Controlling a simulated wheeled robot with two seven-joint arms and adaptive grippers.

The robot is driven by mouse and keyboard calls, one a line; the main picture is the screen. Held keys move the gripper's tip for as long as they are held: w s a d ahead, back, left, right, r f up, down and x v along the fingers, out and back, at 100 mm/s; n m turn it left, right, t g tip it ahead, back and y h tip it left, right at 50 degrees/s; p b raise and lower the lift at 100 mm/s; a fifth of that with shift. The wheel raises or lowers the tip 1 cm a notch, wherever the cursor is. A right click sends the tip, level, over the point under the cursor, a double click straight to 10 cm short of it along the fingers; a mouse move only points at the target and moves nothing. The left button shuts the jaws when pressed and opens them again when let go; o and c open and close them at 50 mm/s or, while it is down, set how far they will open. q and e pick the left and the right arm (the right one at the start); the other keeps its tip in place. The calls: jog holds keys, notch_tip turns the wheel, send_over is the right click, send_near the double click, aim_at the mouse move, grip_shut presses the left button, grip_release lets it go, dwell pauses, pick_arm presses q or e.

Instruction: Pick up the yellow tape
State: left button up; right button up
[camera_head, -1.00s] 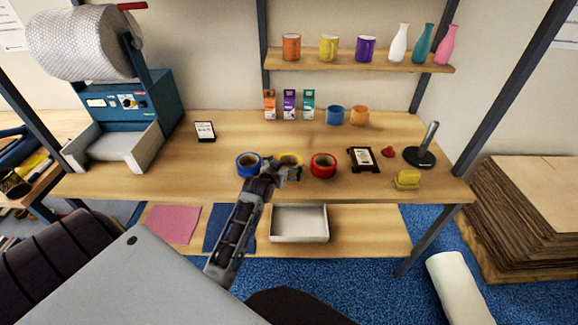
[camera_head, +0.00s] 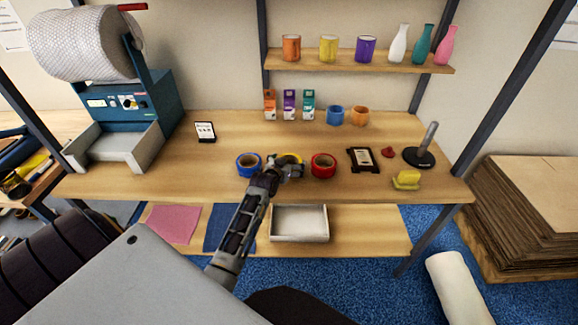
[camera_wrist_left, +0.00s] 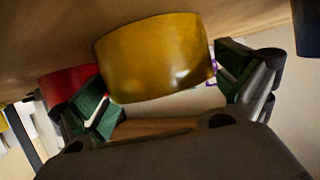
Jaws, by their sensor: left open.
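The yellow tape (camera_head: 291,158) stands on the wooden table between the blue tape (camera_head: 248,165) and the red tape (camera_head: 323,165). In the head view my left gripper (camera_head: 288,170) is right in front of it and hides most of it. In the left wrist view the yellow tape (camera_wrist_left: 155,58) fills the space between the open fingers of my left gripper (camera_wrist_left: 170,90). The finger on the right of that view is close to its side. Whether either finger touches the tape is unclear. My right gripper is not in view.
The red tape also shows beside one finger in the left wrist view (camera_wrist_left: 68,82). A black card holder (camera_head: 363,160), a yellow object (camera_head: 407,180) and a dark stand (camera_head: 420,157) are to the right. A blue machine (camera_head: 125,105) stands at left. A white tray (camera_head: 300,224) is on the lower shelf.

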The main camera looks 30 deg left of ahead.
pick_arm(q)
jog(key=shift+w+a+f, duration=0.1)
jog(key=shift+w+f, duration=0.05)
jog(key=shift+w, duration=0.25)
jog(key=c, duration=0.8)
notch_tip(320, 180, up, 10)
dwell(0.7)
dwell(0.5)
